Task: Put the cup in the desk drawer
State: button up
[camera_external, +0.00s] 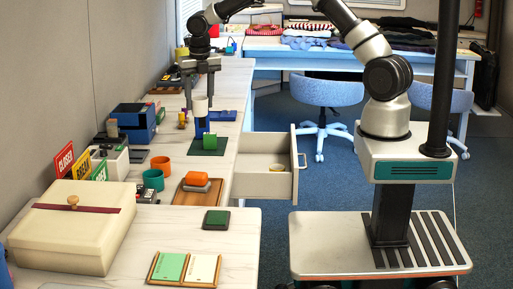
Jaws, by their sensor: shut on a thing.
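My gripper (200,98) points down over the long counter, its fingers on either side of a pale, upright cup-like thing (200,105). It is shut on this thing. A blue piece (202,126) shows directly below; I cannot tell if it is part of the same thing. The desk drawer (295,165) is pulled open to the right of the counter, with a small pale-yellow item (277,168) inside. An orange cup (161,165) and a dark green mug (153,180) stand on the counter at left.
A wooden tray (181,199) with an orange block lies near the drawer. Coloured signs (82,164), a cream box (72,225), a dark green pad (216,219) and a two-part card holder (185,268) are nearer. Blue chairs (327,92) stand beyond the drawer.

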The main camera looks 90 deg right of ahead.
jog(key=s+d+r+m+g+y+b, duration=0.15)
jog(key=s+d+m+b, duration=0.65)
jog(key=s+d+m, duration=1.55)
jog(key=shift+n+g+h, duration=0.25)
jog(key=shift+n, duration=0.3)
jog(key=shift+s+d+f+b, duration=0.1)
jog(key=shift+s+f+b, duration=0.25)
jog(key=shift+f, duration=4.85)
jog(key=shift+s+d+f+b, duration=0.15)
jog(key=shift+f+b, duration=0.3)
jog(key=shift+f, duration=4.8)
jog(key=shift+s+f+b, duration=0.3)
jog(key=shift+f+b, duration=0.1)
jog(key=shift+f, duration=4.8)
jog(key=shift+f, duration=0.15)
jog(key=o, duration=1.1)
